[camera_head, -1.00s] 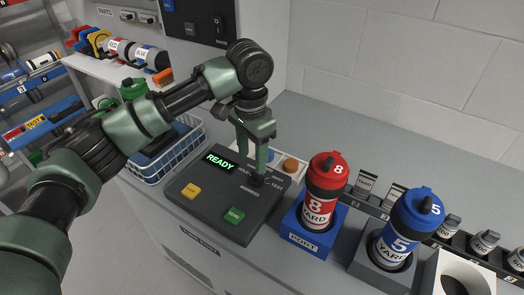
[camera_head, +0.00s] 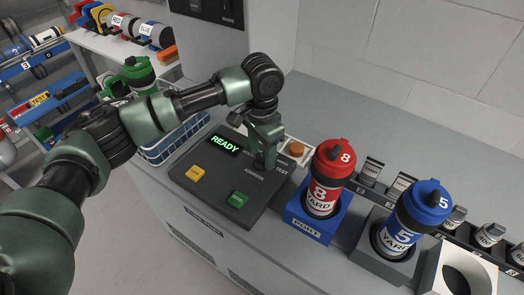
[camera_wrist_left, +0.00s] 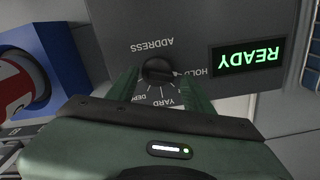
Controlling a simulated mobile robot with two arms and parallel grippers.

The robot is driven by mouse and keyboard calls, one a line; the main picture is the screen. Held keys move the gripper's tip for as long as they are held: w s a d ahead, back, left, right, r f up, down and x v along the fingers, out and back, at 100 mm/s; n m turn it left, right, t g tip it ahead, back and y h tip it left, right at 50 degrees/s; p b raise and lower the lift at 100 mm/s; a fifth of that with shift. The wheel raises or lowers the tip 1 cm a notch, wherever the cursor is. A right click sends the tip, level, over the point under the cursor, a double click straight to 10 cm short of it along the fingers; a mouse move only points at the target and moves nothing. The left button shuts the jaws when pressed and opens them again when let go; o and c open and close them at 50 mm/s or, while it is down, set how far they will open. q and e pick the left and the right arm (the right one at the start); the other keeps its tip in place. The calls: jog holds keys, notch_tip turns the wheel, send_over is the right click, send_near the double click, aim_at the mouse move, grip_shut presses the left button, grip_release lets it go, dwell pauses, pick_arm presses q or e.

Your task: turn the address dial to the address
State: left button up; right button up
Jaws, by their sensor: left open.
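The dark control console (camera_head: 215,203) lies on the counter with its screen (camera_head: 225,144) lit green and reading READY. My left gripper (camera_head: 265,163) is over the console's far right part, pointing down and hiding the dial in the head view. In the left wrist view the round black dial (camera_wrist_left: 158,71) sits between the two open green fingers of my left gripper (camera_wrist_left: 158,88), with a gap on each side. Labels around it, upside down, include ADDRESS (camera_wrist_left: 153,46), HOLD and YARD. I cannot tell surely which label the dial points to. My right gripper is out of view.
A yellow button (camera_head: 195,173) and a green button (camera_head: 238,199) are on the console. A red bottle (camera_head: 326,175) stands in a blue PORT holder (camera_head: 302,229) close to the right. A blue bottle (camera_head: 412,220) stands farther right. A wire basket (camera_head: 160,152) is at the left.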

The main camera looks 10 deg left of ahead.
pick_arm(q)
jog(key=c, duration=1)
grip_shut()
